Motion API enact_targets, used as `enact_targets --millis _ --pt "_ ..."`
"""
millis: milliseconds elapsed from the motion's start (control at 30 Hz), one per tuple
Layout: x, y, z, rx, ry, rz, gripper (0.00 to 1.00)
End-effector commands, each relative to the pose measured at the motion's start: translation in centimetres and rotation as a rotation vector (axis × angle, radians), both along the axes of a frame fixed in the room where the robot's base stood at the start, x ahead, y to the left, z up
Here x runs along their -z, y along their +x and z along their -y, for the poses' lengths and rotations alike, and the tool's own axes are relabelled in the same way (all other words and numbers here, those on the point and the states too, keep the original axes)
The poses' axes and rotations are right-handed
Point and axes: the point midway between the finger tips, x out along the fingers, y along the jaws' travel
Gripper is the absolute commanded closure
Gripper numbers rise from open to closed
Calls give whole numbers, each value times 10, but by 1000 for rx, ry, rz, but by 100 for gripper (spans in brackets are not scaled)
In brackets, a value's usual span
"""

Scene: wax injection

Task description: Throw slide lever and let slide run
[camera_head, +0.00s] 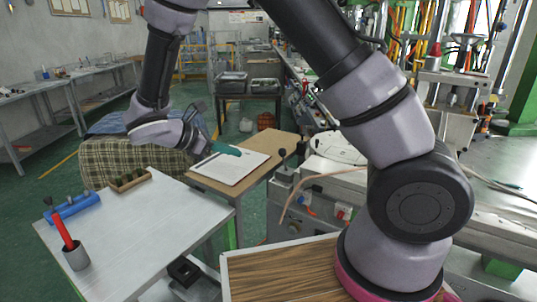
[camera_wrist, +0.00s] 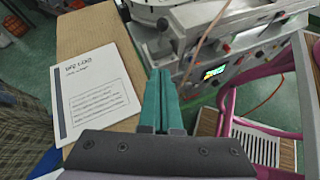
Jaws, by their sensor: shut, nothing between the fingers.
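My gripper (camera_head: 236,151) is shut and empty. It hovers over the wooden side table, left of the machine, with its teal fingers (camera_wrist: 160,85) pressed together in the wrist view. The machine (camera_head: 330,185) has a black ball knob (camera_head: 282,153) on its left edge, which may be the slide lever. The gripper is apart from this knob, to its left. A dark knob (camera_wrist: 163,22) on the machine edge shows beyond the fingertips in the wrist view. A pale round plate (camera_head: 338,147) sits on the machine top. The slide itself is not clearly visible.
A white printed sheet (camera_head: 230,168) lies on the wooden side table (camera_head: 262,148), below my gripper. A grey table (camera_head: 140,235) holds a red-handled tool in a cup (camera_head: 75,256), a blue rack (camera_head: 75,206) and a small wooden tray (camera_head: 130,180). A brown hose (camera_head: 285,205) hangs along the machine.

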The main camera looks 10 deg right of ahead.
Motion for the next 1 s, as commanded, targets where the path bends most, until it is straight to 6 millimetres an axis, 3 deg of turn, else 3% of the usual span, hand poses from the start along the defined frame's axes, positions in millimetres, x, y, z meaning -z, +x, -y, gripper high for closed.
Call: enact_targets --millis 367,833,1000 --pt "5 3 10 3 0 -2 100" --pt "54 32 84 6 0 -2 100" --pt "46 39 106 4 3 1 100"
